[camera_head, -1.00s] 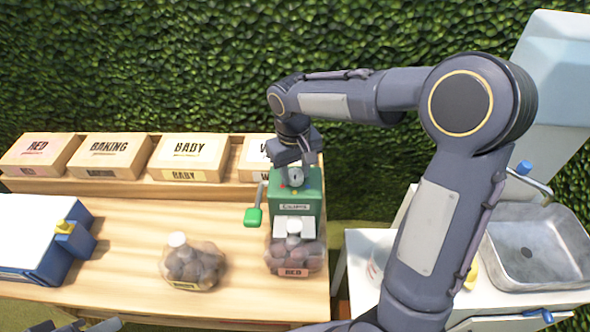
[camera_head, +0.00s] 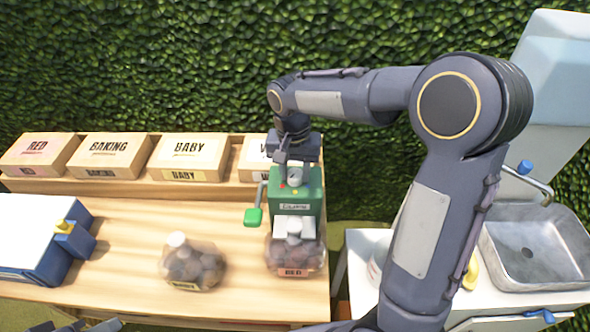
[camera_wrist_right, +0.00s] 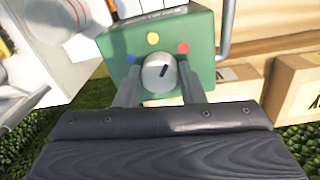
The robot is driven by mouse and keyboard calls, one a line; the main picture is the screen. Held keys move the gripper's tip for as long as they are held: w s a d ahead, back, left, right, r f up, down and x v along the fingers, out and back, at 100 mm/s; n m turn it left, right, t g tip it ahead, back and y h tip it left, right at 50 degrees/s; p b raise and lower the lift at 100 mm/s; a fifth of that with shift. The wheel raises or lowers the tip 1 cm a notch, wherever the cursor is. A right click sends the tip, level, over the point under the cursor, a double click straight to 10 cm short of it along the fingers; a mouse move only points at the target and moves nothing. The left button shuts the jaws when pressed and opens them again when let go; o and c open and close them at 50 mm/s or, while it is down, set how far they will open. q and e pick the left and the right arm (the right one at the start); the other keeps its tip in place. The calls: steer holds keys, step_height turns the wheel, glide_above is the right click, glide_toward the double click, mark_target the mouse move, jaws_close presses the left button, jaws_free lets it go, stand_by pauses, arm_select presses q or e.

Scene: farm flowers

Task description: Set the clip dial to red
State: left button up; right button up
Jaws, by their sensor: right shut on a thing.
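The green clip machine (camera_head: 312,200) stands at the table's right end, with a green-handled lever (camera_head: 253,217) on its left. In the right wrist view its grey dial (camera_wrist_right: 158,72) has a dark pointer mark slanting up and right, roughly between the yellow dot (camera_wrist_right: 152,38) and the red dot (camera_wrist_right: 183,48). A blue dot (camera_wrist_right: 131,58) is on the left. My right gripper (camera_head: 284,182) is shut on the dial, one finger on each side, and hides it in the head view. Dark parts of my left gripper (camera_head: 72,327) show at the bottom left edge, mostly cut off.
A jar labelled RED (camera_head: 292,258) sits at the machine's front, and another jar (camera_head: 192,265) stands to its left. Several labelled boxes (camera_head: 188,158) line the back. A blue-and-white device (camera_head: 45,245) is at left. A sink (camera_head: 540,250) is at right.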

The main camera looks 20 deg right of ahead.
mark_target(295, 172)
steer(key=m, duration=0.4)
steer(key=shift+w+r+m, duration=0.1)
steer(key=shift+m, duration=0.3)
stand_by(0.4)
steer(key=o, duration=1)
step_height(295, 172, up, 8)
steer(key=shift+f, duration=0.15)
